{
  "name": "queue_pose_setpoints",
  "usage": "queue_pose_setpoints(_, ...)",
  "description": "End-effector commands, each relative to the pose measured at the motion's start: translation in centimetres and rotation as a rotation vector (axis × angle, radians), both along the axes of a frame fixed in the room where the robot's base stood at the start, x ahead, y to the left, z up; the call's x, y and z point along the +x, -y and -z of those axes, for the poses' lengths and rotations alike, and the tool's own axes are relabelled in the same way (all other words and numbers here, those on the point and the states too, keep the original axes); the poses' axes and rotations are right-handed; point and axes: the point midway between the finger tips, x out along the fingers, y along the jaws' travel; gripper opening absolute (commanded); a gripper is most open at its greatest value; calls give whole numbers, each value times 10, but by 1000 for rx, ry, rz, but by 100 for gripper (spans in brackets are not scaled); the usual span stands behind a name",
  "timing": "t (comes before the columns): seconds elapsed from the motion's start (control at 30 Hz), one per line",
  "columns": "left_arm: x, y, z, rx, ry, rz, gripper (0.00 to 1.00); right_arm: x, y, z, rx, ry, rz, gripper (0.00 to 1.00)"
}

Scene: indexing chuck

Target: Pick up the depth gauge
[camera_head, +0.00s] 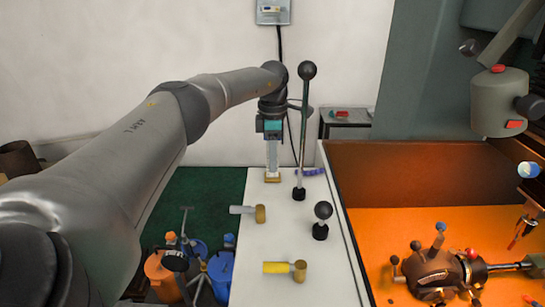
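An upright grey, ruler-like piece with a gold block at its foot, which looks like the depth gauge (272,177), stands at the far end of the white bench. My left gripper (271,140) comes down from above, directly over it and in line with it. At this size the fingers and the grey upright part blend together, so I cannot tell whether the fingers are closed on it. The gold foot appears to be at the bench top. My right gripper is not in view.
A tall black-knobbed lever (302,130) stands just right of the gripper, with a short knob (321,221) nearer. A grey-handled mallet (247,212) and a yellow-handled mallet (286,268) lie on the white bench (275,238). An orange machine bed (380,235) is at right.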

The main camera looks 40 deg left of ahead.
Motion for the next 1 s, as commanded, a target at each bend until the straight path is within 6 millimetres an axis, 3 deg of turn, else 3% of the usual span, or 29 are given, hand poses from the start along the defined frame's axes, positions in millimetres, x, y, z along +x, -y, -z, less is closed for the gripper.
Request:
queue_pose_setpoints(0.03, 0, 0, 0, 0, 0, 0, 24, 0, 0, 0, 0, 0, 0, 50)
queue_pose_setpoints(0.27, 0, 0, 0, 0, 0, 0, 0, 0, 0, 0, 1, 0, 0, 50)
queue_pose_setpoints(0.83, 1, 0, -2, -1, 2, 0, 0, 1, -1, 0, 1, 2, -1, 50)
queue_pose_setpoints(1.0, 2, 0, -19, -2, 7, 0, 0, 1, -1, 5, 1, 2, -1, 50)
